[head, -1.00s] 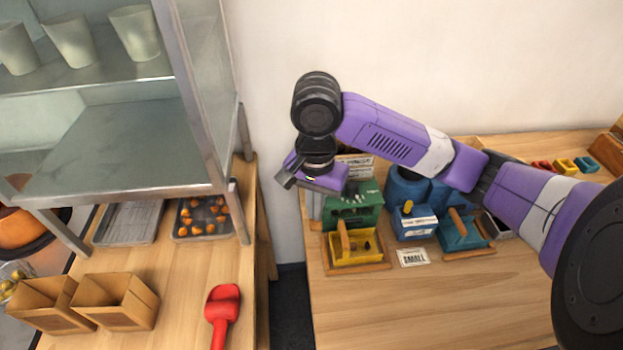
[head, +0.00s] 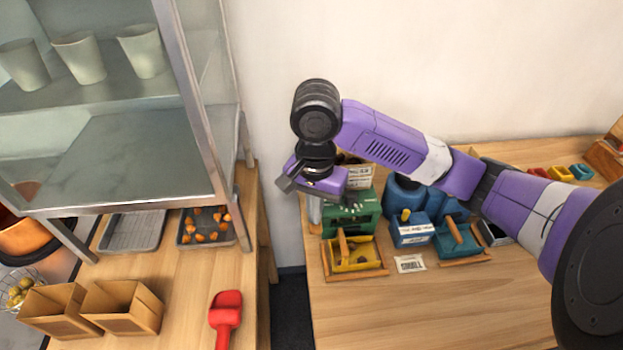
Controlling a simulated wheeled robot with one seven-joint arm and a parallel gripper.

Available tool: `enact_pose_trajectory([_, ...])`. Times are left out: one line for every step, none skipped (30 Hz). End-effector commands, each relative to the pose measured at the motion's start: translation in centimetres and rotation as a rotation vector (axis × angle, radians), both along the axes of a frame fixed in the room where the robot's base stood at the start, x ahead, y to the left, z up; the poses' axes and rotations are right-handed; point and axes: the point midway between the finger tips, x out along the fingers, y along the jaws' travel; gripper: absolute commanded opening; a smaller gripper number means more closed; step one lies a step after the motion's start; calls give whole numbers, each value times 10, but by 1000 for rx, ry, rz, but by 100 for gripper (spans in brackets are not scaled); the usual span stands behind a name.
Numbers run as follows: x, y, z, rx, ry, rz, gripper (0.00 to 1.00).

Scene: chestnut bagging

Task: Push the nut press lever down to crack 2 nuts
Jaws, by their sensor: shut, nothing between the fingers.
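A green press-like machine (head: 352,218) stands on the right table, with a yellow tray (head: 367,265) in front holding a few small dark pieces, possibly nuts. A wooden upright bar (head: 343,244) rises at the yellow tray; I cannot tell if it is the lever. A blue machine (head: 410,229) and a teal tray with a wooden bar (head: 457,230) stand to the right. My gripper (head: 287,182) is shut and empty, up and left of the green machine in the picture. My arm hides part of the machines' backs.
A small printed card (head: 410,263) lies before the machines. The table front is clear. On the left table are a red scoop (head: 226,318), cardboard boxes (head: 122,309) and a tray of orange pieces (head: 207,242), below a metal-framed shelf (head: 110,206) with cups.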

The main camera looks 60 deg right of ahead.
Motion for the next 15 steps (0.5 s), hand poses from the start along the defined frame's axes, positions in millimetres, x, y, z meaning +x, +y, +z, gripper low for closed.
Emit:
enact_pose_trajectory([0, -1, 10, -2, 0, -4, 0])
enact_pose_trajectory([1, -2, 13, -2, 0, -4, 0])
enact_pose_trajectory([1, -2, 17, -2, 0, -4, 0])
enact_pose_trajectory([1, -2, 19, -2, 0, -4, 0])
enact_pose_trajectory([1, -2, 22, -2, 0, -4, 0])
enact_pose_trajectory([1, -3, 25, -1, 0, -4, 0])
enact_pose_trajectory([1, -3, 28, -1, 0, -3, 0])
enact_pose_trajectory([2, -3, 31, -1, 0, -3, 0])
enact_pose_trajectory([2, -3, 34, -1, 0, -3, 0])
enact_pose_trajectory([2, -3, 37, -1, 0, -3, 0])
enact_pose_trajectory([2, -3, 40, -1, 0, -3, 0])
enact_pose_trajectory([2, -4, 43, -1, 0, -3, 0])
enact_pose_trajectory([2, -4, 46, -1, 0, -3, 0])
enact_pose_trajectory([3, -4, 49, -1, 0, -3, 0])
enact_pose_trajectory([3, -5, 52, -2, 0, -2, 0])
